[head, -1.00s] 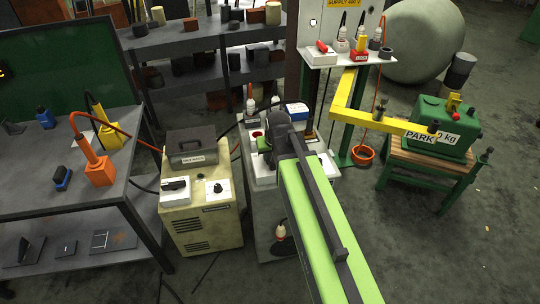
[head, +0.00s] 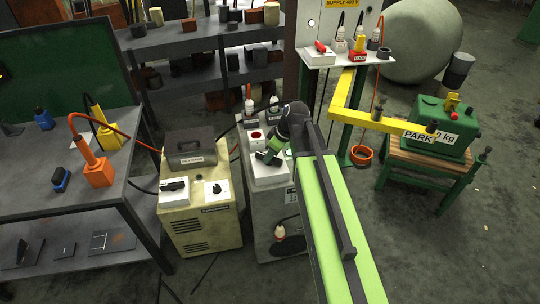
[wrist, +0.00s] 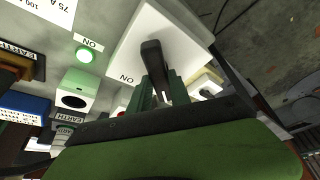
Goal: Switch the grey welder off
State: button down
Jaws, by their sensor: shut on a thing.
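The grey welder (head: 268,232) stands beside the beige welder, with a white switch plate on its top. In the wrist view the plate (wrist: 190,35) carries a black switch lever (wrist: 151,52) and the word ON near its lower left edge. My gripper (wrist: 160,92) has its green fingers shut on this lever. In the head view my gripper (head: 268,157) reaches down onto the welder's top; the lever is hidden there by the fingers.
The beige welder (head: 205,225), with its own black lever and knob, stands close on the left. A work table (head: 95,197) with orange and yellow tools is farther left. A yellow PARK arm (head: 375,121) and a green weight stand right. Open floor lies at lower right.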

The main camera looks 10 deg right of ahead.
jog(key=n, duration=0.2)
jog(key=n+g, duration=0.1)
jog(key=n, duration=0.1)
jog(key=shift+w+d+n+g+y, duration=0.1)
jog(key=shift+w+n+g+y, duration=0.05)
jog(key=shift+n+g+y, duration=0.2)
jog(key=shift+n+g, duration=0.65)
jog(key=shift+n, duration=1.2)
jog(key=shift+d, duration=0.1)
jog(key=c, duration=1.2)
grip_release()
